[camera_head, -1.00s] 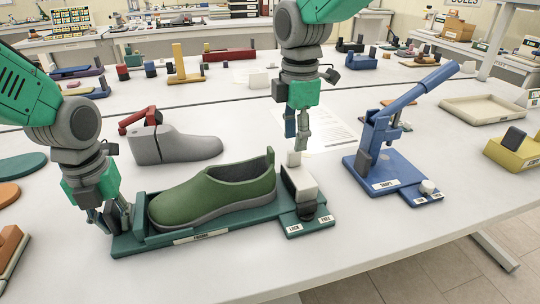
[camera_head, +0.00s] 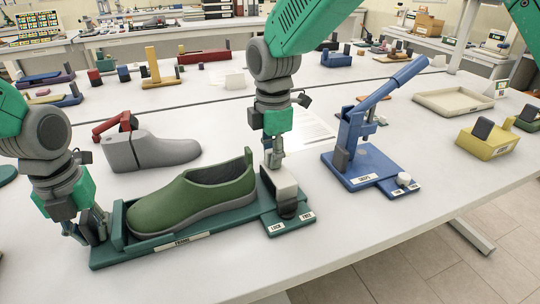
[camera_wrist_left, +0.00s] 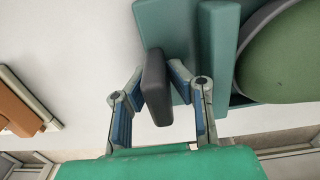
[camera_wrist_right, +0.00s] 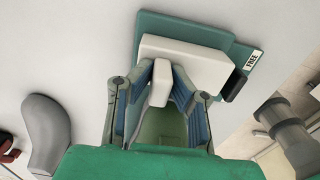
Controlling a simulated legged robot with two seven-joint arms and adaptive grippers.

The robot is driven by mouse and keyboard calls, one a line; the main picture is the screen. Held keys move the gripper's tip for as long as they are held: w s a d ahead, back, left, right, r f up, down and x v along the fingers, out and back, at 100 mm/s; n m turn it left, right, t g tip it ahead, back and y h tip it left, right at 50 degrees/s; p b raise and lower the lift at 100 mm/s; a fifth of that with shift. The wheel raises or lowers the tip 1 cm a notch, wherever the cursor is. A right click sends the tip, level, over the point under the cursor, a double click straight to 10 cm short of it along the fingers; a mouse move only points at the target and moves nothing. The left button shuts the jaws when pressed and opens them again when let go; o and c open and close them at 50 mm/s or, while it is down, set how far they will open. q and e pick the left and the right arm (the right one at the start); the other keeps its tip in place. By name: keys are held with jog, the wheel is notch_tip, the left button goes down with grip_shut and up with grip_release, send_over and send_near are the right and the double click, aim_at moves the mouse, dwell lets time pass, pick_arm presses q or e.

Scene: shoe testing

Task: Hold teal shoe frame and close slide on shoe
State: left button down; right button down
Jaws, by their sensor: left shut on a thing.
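The teal frame (camera_head: 180,248) lies on the table with a green shoe (camera_head: 195,198) seated in it. A white slide block (camera_head: 281,184) with an upright post stands on the frame's right end, behind the shoe's heel. My left gripper (camera_head: 92,232) is at the frame's left end, shut on a dark grey tab (camera_wrist_left: 157,88). My right gripper (camera_head: 272,160) is down at the slide, its fingers on both sides of the white post (camera_wrist_right: 160,82). Whether these fingers press on the post is unclear. LOCK and FREE labels show beside the slide.
A blue lever press (camera_head: 365,165) stands to the right. A grey shoe last (camera_head: 160,151) with a red clamp lies behind the frame. A yellow box (camera_head: 487,142) and a beige tray (camera_head: 455,103) are further right. The table in front of the frame is clear.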

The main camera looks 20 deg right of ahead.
pick_arm(q)
jog(key=shift+d+f, duration=0.1)
pick_arm(e)
jog(key=shift+s+a, duration=0.1)
jog(key=shift+a, duration=1.25)
jog(key=c, duration=1.5)
grip_release()
jog(key=shift+c, duration=0.2)
notch_tip(320, 180, up, 12)
pick_arm(q)
jog(key=c, duration=1.4)
grip_release()
pick_arm(e)
jog(key=shift+f, duration=0.1)
